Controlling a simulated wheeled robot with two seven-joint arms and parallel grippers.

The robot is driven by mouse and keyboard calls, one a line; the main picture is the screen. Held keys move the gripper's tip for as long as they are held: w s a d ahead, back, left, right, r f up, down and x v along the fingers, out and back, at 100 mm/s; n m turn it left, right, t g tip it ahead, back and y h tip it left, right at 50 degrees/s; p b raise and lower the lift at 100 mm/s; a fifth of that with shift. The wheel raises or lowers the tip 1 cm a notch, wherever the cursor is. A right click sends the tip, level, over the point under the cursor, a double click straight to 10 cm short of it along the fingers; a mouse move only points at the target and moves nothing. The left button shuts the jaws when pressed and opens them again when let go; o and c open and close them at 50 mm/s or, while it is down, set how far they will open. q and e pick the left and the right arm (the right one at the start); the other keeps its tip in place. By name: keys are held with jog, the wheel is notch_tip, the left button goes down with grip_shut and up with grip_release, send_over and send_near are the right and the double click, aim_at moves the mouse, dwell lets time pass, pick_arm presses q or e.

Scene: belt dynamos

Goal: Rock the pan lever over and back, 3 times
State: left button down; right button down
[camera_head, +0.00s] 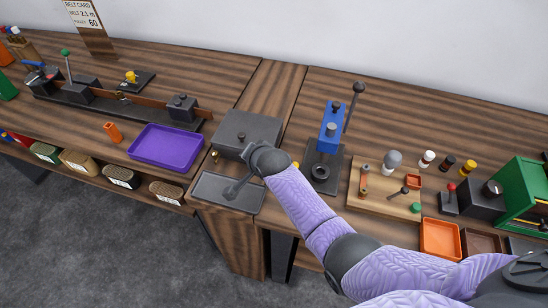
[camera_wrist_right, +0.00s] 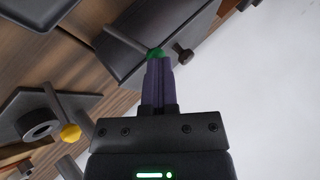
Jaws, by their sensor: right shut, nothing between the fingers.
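A grey lever rod (camera_wrist_right: 128,40) with a green knob (camera_wrist_right: 156,53) shows in the right wrist view. In the head view the fingers are hidden by my wrist. My left gripper is not in view.
A grey box (camera_head: 250,128) stands behind the plate. A purple tray (camera_head: 166,146) lies to the left. A blue press-like device (camera_head: 331,125) with a tall lever stands to the right, near a wooden board (camera_head: 378,205) with small parts.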

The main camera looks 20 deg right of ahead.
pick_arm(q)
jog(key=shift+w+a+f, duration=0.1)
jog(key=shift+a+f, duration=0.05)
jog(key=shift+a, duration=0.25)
pick_arm(e)
jog(key=shift+w+a+f, duration=0.15)
jog(key=shift+w+a, duration=0.3)
jog(key=shift+a, duration=0.15)
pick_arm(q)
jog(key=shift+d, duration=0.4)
pick_arm(e)
jog(key=shift+a, duration=0.1)
